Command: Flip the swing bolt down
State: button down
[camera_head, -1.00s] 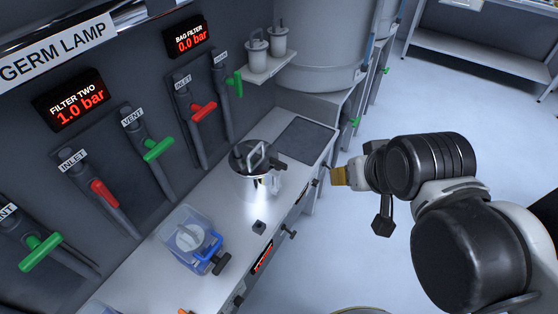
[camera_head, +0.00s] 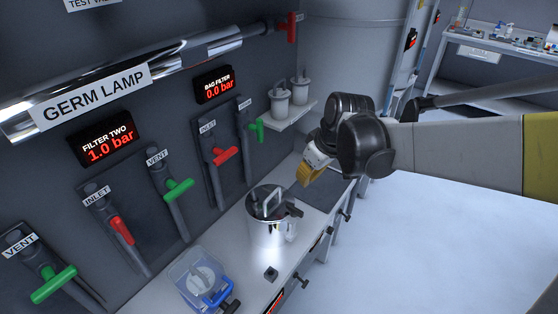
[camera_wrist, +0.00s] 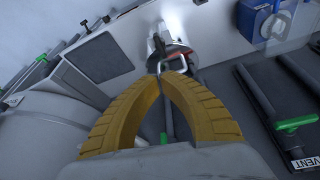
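A shiny metal pot (camera_head: 266,230) with a dark lid and an upright loop handle (camera_head: 271,203) stands on the counter. A dark part (camera_head: 294,209) sticks out at the lid's right side; I cannot tell for sure whether it is the swing bolt. My gripper (camera_head: 303,183), with yellow fingers, is in the air above and to the right of the pot, apart from it. In the wrist view, the finger tips (camera_wrist: 163,78) come together in an arch with nothing held. The pot (camera_wrist: 173,48) lies beyond the tips, its lower lid edge partly hidden by them.
Valves with red and green handles (camera_head: 180,190) line the wall at left. A shelf (camera_head: 290,117) holds two small canisters. Open floor lies at right.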

jog(key=w+a+f, duration=0.1)
jog(key=w+a+f+n, duration=0.1)
jog(key=w+f, duration=0.1)
jog(key=w+a+f+n+g, duration=0.1)
jog(key=f, duration=0.1)
jog(key=shift+w+a+f+y, duration=0.2)
jog(key=shift+y, duration=0.1)
jog(key=b+x, duration=0.3)
jog(key=x, duration=0.7)
jog(key=shift+b, duration=0.3)
jog(key=shift+d, duration=0.15)
